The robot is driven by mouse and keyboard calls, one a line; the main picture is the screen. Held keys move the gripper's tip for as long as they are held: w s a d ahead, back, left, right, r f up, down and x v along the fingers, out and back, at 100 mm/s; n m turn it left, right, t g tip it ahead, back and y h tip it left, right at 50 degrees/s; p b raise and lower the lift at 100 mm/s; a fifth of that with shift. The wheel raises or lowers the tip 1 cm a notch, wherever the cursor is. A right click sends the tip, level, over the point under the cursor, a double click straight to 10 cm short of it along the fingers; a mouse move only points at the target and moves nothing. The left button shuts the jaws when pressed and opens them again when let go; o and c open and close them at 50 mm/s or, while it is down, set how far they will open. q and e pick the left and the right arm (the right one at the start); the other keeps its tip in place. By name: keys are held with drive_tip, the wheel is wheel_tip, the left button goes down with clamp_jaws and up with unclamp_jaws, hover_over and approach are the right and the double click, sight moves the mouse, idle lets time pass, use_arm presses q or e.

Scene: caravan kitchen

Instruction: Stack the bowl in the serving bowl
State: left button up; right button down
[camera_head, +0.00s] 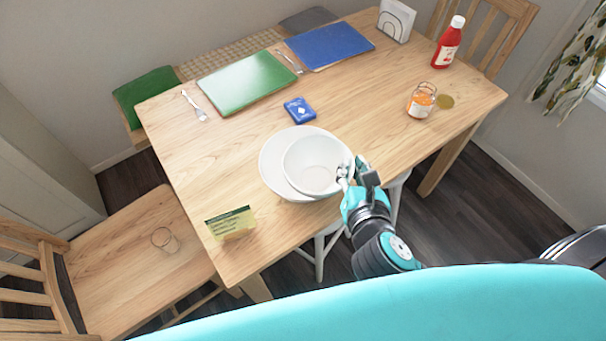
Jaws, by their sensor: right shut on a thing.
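The white bowl (312,165) is in the head view near the front edge of the table. It overlaps the larger white serving bowl (271,168), sitting over its right part. Whether it rests in the serving bowl or is held just above it I cannot tell. My right gripper (352,172) is shut on the right rim of the bowl. The right side of the serving bowl is hidden under the bowl. My left gripper is not in view.
A blue card box (299,110) lies behind the bowls, and a small green-and-yellow card (231,222) stands at the front left. Green (246,82) and blue (329,45) placemats lie at the back.

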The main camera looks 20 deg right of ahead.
sight(333, 145)
drive_tip(key=s+f+h, duration=0.1)
drive_tip(key=s+f, duration=0.1)
drive_tip(key=s, duration=0.4)
drive_tip(key=shift+m, duration=0.4)
drive_tip(key=w+p, duration=0.1)
drive_tip(key=w, duration=0.4)
drive_tip(key=w+f+p, duration=0.1)
drive_tip(key=w, duration=0.4)
drive_tip(key=w+f+p, duration=0.1)
drive_tip(key=w, duration=0.4)
drive_tip(key=shift+w+a, duration=0.25)
drive_tip(key=shift+w+f, duration=0.1)
drive_tip(key=shift+w, duration=0.05)
drive_tip(key=shift+f, duration=1.7)
drive_tip(key=shift+f+b, duration=0.4)
drive_tip(key=shift+f, duration=0.15)
drive_tip(key=c, duration=1.4)
unclamp_jaws()
